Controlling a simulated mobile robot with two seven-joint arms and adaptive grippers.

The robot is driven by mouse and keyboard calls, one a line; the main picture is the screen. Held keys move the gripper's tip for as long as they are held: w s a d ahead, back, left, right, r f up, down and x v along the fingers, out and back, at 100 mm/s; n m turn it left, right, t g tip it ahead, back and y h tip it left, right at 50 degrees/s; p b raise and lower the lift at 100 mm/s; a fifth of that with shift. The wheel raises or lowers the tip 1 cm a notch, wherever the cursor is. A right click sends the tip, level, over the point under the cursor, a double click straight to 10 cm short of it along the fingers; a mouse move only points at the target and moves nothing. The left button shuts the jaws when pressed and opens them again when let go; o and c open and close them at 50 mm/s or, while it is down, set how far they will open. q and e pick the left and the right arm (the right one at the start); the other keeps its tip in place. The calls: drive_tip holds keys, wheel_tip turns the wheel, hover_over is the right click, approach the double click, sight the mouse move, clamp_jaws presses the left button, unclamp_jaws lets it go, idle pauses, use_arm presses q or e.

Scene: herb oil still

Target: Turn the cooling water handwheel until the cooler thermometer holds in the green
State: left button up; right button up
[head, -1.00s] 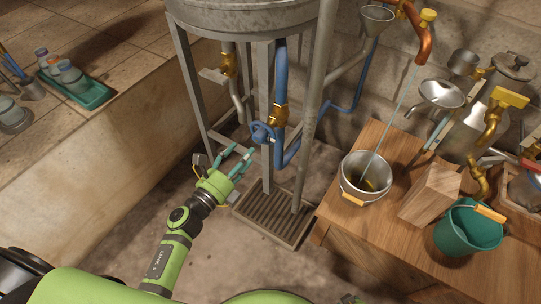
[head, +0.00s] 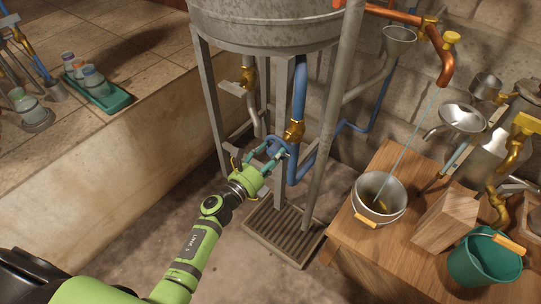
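The blue handwheel (head: 277,146) sits on the brass valve (head: 293,131) in the blue pipe (head: 300,90) below the galvanized tub (head: 265,28). My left gripper (head: 278,151) is at the handwheel, with its two teal fingers apart, one on either side of the wheel's near part. The fingers partly hide the wheel, and I cannot tell whether they touch it. I cannot make out a cooler thermometer or a green band in this view. My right gripper is not in view.
Metal legs (head: 211,100) and a grey pipe (head: 335,120) stand close around the valve. A floor grate (head: 285,235) lies below. On the right, a wooden bench (head: 350,240) holds a metal bucket (head: 380,198) and a green bucket (head: 485,262). A low ledge (head: 100,190) is on the left.

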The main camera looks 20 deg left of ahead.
use_arm(q)
drive_tip(key=c, duration=0.9)
drive_tip(key=shift+n, duration=0.3)
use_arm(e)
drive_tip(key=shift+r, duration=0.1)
use_arm(q)
drive_tip(key=shift+s+d+n+p, duration=0.1)
drive_tip(key=shift+n+p, duration=0.2)
drive_tip(key=shift+n, duration=0.3)
drive_tip(key=shift+d+n+p, duration=0.1)
drive_tip(key=shift+n+p, duration=1.85)
drive_tip(key=shift+n, duration=4.55)
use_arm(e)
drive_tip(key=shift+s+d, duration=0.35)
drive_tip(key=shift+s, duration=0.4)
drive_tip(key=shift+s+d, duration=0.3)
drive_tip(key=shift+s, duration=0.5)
